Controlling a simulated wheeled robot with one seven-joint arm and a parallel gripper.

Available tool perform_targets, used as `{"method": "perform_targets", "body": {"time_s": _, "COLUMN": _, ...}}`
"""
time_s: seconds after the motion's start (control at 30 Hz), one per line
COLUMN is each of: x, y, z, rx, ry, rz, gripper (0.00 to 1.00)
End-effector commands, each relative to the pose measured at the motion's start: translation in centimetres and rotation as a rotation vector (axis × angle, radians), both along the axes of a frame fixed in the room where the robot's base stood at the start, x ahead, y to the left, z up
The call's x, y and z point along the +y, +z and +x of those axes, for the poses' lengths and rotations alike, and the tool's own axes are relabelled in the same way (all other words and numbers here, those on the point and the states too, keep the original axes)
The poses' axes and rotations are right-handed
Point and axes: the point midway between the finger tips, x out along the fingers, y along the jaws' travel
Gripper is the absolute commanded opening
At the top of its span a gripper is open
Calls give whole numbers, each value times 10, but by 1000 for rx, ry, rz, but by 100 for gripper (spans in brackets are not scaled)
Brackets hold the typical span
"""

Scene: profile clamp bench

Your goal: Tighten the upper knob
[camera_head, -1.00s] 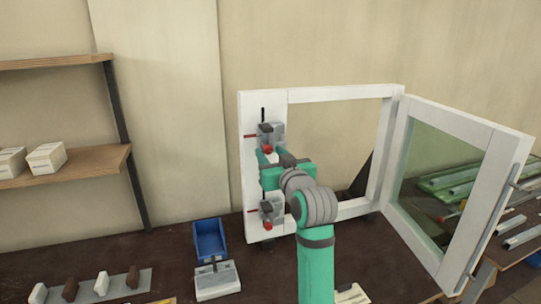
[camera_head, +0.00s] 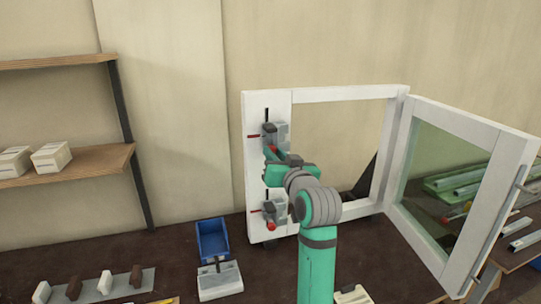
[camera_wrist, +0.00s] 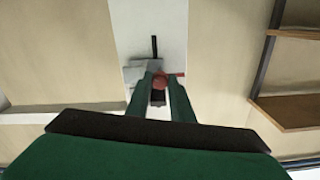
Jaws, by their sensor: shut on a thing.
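The upper clamp (camera_head: 280,133) is a grey block on the white frame's left post (camera_head: 256,180). A black slot and a red mark show beside the upper clamp.
A glazed sash (camera_head: 506,165) stands open at the right of the frame. A blue bin (camera_head: 212,240) and a white block fixture (camera_head: 219,281) stand on the dark bench. A shelf (camera_head: 70,164) with white boxes is at the left. Profiles lie at the right.

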Motion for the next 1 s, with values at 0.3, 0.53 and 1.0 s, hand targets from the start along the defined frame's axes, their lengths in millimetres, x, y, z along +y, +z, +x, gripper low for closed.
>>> {"method": "perform_targets", "body": {"time_s": 0.3, "x": 7, "y": -2, "z": -1, "rx": 95, "ry": 9, "rz": 283, "gripper": 0}}
{"method": "perform_targets", "body": {"time_s": 0.53, "x": 10, "y": -1, "z": -1, "rx": 160, "ry": 11, "rz": 490, "gripper": 0}}
{"method": "perform_targets", "body": {"time_s": 1.0, "x": 9, "y": 0, "z": 0, "rx": 265, "ry": 9, "rz": 820, "gripper": 0}}
